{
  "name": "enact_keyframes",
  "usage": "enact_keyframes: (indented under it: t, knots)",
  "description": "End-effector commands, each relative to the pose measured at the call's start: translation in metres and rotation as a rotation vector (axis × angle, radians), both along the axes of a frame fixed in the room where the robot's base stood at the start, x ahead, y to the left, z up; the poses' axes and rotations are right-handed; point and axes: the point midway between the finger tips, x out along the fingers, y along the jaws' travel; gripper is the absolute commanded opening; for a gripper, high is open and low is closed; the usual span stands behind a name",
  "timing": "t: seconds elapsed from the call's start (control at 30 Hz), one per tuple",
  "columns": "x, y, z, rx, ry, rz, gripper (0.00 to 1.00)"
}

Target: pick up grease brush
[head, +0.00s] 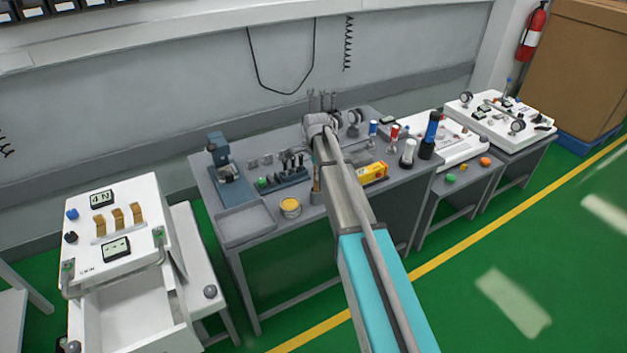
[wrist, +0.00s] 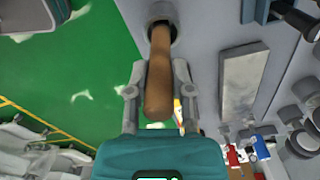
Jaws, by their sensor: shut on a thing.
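The grease brush shows as a brown wooden handle (wrist: 159,78) in the wrist view. My gripper (wrist: 159,92) has one grey finger on each side of the handle and is shut on it. The far end of the handle goes into the round opening of a grey cup (wrist: 161,12), so the bristles are hidden. In the head view, a thin brown strip of the handle (head: 316,176) shows above the grey cup (head: 317,197) near the workbench's front edge. My arm hides most of the gripper there.
On the grey workbench (head: 285,225), a yellow-topped tin (head: 290,207) stands left of the cup and a yellow-red box (head: 372,173) right of it.

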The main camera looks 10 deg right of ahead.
Motion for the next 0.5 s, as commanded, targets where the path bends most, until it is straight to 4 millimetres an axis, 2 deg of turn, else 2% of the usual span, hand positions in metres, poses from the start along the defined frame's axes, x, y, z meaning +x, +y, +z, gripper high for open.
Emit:
enact_keyframes:
  t: [0.27,0.5]
  knots:
    - [0.000,0.000,0.006,0.000,0.000,0.000,0.00]
    - [0.000,0.000,0.023,0.000,0.000,0.000,0.00]
